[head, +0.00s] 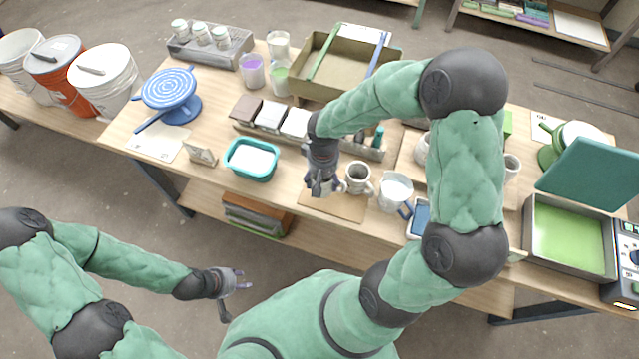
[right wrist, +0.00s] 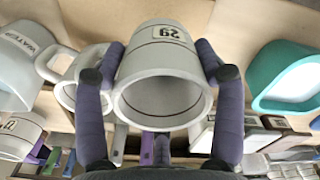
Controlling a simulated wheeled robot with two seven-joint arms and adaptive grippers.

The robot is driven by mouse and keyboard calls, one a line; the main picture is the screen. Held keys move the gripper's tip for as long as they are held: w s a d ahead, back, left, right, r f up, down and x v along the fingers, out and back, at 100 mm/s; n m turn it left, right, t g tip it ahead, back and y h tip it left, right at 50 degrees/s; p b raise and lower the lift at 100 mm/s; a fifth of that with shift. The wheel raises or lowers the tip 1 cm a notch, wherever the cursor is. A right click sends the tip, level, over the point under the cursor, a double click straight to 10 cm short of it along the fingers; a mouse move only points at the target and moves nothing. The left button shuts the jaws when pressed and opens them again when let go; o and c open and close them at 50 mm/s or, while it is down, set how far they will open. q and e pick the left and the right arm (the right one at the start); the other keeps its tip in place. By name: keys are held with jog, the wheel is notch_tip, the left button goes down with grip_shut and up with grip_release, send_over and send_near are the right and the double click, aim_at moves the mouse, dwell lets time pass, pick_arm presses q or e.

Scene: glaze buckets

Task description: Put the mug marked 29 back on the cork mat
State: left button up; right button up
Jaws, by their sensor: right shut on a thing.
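The mug marked 29 (right wrist: 160,65) is a pale grey mug. In the right wrist view it sits between the two purple-padded fingers of my right gripper (right wrist: 158,75), its label upside down in the picture and its open rim towards the camera. In the head view my right gripper (head: 321,188) is over the back left part of the cork mat (head: 338,206) and mostly hides the held mug. I cannot tell whether the mug touches the mat. My left gripper (head: 238,281) is open and empty, in front of the table and away from it.
Another mug (head: 358,179) stands close to the right of my right gripper, by the mat's back right corner. A white pitcher (head: 395,188) is further right. A teal tub (head: 251,159) is to the left. A rack of tiles and tools lies behind. The mat's front is clear.

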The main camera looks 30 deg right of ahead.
jog(key=shift+w+a+f, duration=0.1)
jog(key=shift+w+f, duration=0.45)
jog(key=shift+f, duration=0.1)
jog(key=shift+w+f+b, duration=0.15)
jog(key=shift+f+b, duration=0.4)
jog(key=shift+f, duration=1.05)
jog(key=shift+f, duration=0.2)
jog(key=o, duration=1.4)
jog(key=shift+r, duration=0.1)
jog(key=shift+r, duration=0.2)
notch_tip(320, 180, up, 12)
jog(key=p, duration=0.3)
jog(key=shift+f, duration=0.1)
